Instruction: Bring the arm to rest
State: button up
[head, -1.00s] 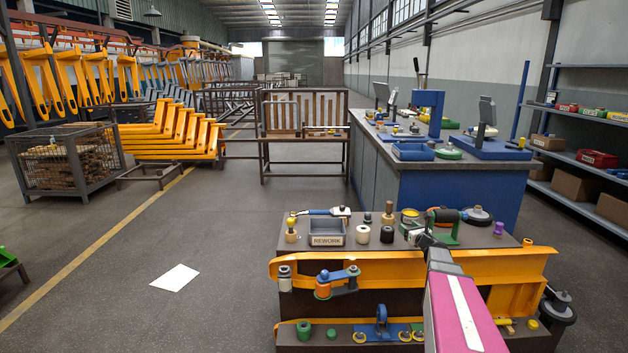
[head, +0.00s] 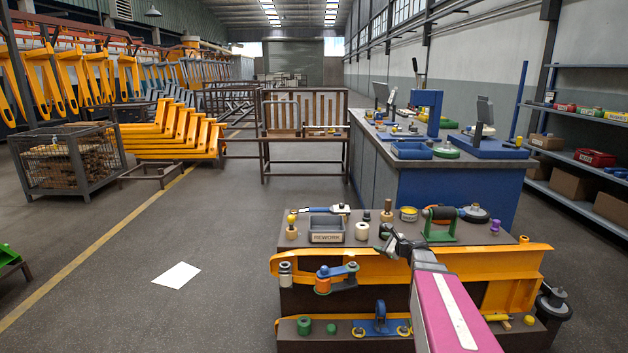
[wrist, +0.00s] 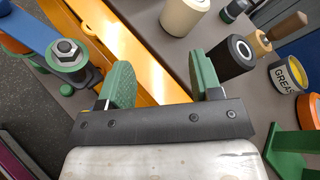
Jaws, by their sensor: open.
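My gripper (head: 393,242) hangs over the front edge of the dark workbench top (head: 480,237), near the orange fork (head: 480,266). In the wrist view my gripper (wrist: 162,80) has its two green-padded fingers wide apart, with nothing between them. Below the gap lie the orange fork (wrist: 130,45) and the bench edge. A cream roller (wrist: 185,15) and a black roller (wrist: 236,57) stand just past the fingers. A green part with a bolt (wrist: 68,54) is beside the left finger. My pink arm hides part of the bench front.
On the bench are a grey REWORK bin (head: 327,231), a GREASE tin (head: 408,214) and a green stand (head: 441,232). A lower shelf holds small parts. A blue bench (head: 450,190) stands behind. The floor to the left is open, with a white sheet (head: 176,274).

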jog(key=s+a+f+n+g+h, duration=0.1)
jog(key=s+a+f+n+g, duration=0.25)
jog(key=s+a+n, duration=0.35)
jog(key=s+a+f+n+g+h, duration=0.1)
jog(key=s+a+f+n+g, duration=0.2)
jog(key=s+n, duration=0.4)
jog(key=s+d+n+g+h, duration=0.1)
jog(key=s+n+g+h, duration=0.4)
jog(key=s, duration=0.9)
jog(key=shift+f+n+h, duration=0.25)
jog(key=shift+n+h, duration=0.55)
jog(key=shift+n, duration=0.7)
jog(key=shift+d, duration=0.1)
